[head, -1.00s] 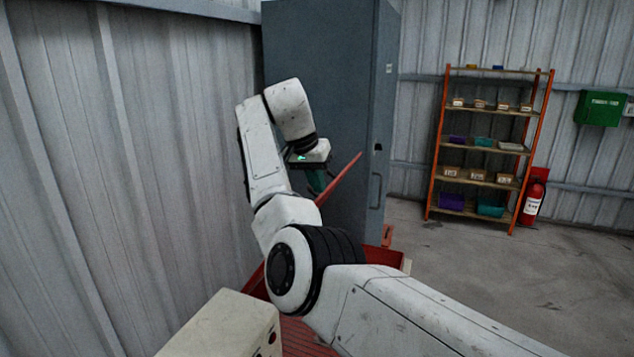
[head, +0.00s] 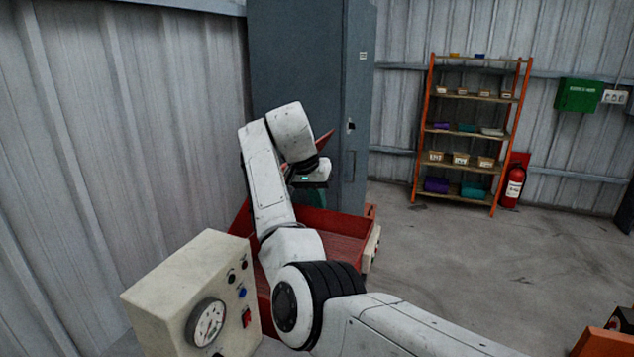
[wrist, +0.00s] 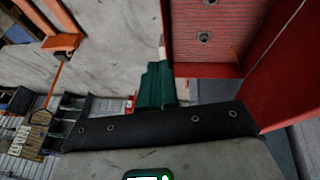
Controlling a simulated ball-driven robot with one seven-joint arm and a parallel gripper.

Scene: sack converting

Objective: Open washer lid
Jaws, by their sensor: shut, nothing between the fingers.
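The washer is a red open-topped basin (head: 345,221) in front of the tall grey-blue cabinet in the head view. Its red lid (head: 325,144) is raised and tilted up behind my arm, which hides most of it. My gripper (head: 317,199) hangs over the basin with dark green fingers, partly hidden by my wrist. In the wrist view the green fingers (wrist: 155,85) are together with nothing between them. A red ribbed surface with round holes (wrist: 215,28) and a red panel (wrist: 285,70) lie to their right; I cannot tell whether the fingers touch the panel.
A beige control box (head: 165,288) with a gauge stands at front left. The grey-blue cabinet (head: 300,60) is behind the washer, and a corrugated wall is close on the left. An orange shelf (head: 470,130) and a fire extinguisher (head: 514,183) stand at back right. The floor between is clear.

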